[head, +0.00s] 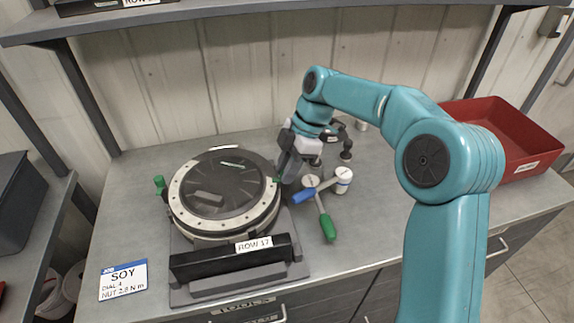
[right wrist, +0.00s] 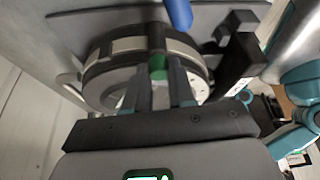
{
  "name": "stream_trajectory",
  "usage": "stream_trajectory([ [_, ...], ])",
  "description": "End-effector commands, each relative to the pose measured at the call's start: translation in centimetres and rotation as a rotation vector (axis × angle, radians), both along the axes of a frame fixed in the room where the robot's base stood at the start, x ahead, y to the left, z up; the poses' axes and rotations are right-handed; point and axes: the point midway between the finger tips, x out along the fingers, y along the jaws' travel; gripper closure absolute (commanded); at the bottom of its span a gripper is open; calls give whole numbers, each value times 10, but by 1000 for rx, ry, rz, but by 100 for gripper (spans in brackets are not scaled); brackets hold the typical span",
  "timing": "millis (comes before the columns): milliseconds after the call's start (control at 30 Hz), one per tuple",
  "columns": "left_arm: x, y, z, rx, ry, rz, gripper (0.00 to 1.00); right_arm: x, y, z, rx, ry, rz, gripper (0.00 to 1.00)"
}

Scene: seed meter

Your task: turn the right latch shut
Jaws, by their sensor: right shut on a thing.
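The seed meter (head: 222,192) is a round unit with a dark clear cover and a pale ring, standing on a grey base on the bench. Its right latch is a small green piece at the right rim, mostly hidden by my gripper in the head view; its green part (right wrist: 158,67) shows between the fingers in the right wrist view. My right gripper (head: 281,176) reaches down at that rim, shut on the right latch. The left latch (head: 160,185), also green, stands out at the left rim. My left gripper is not in view.
A red bin (head: 515,140) is at the right; a SOY card (head: 124,281) lies front left.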

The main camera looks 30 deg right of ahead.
Motion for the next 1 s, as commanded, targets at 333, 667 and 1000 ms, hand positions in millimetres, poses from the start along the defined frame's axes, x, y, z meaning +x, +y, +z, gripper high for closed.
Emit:
stream_trajectory([
  [333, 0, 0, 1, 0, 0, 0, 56, 0, 0, 2, 1, -5, 9, 100],
  [667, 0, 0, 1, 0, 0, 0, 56, 0, 0, 1, 0, -2, 8, 50],
  [1000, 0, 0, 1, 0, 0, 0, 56, 0, -8, 20, -1, -5, 7, 50],
])
